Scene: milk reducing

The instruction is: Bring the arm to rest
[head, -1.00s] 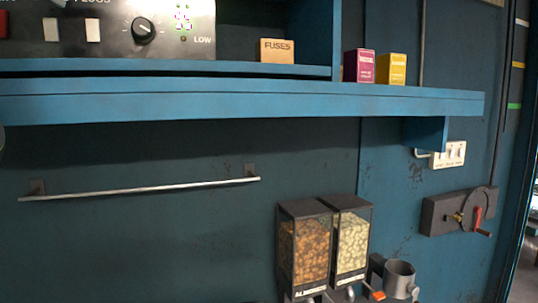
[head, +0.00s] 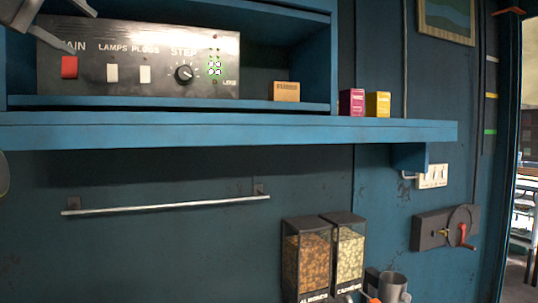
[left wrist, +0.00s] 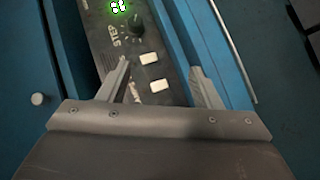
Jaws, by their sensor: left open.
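My left gripper (left wrist: 165,85) is open and empty in the left wrist view, its two fingers spread in front of the control panel (left wrist: 125,50). In the head view my left gripper (head: 55,25) shows in part at the top left corner, over the panel's left end. The panel (head: 140,88) there carries a red MAIN switch (head: 69,67), two white switches (head: 112,73), a STEP dial (head: 184,74) and a lit green display (head: 215,68). I cannot tell the gap between finger and panel. My right gripper is not in view.
A blue shelf (head: 230,130) runs below the panel. A fuses box (head: 286,92), a purple box (head: 352,102) and a yellow box (head: 378,104) stand there. Below are a metal rail (head: 165,206), two dispensers (head: 307,260) and a metal cup (head: 392,287). A wall crank (head: 445,228) is at right.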

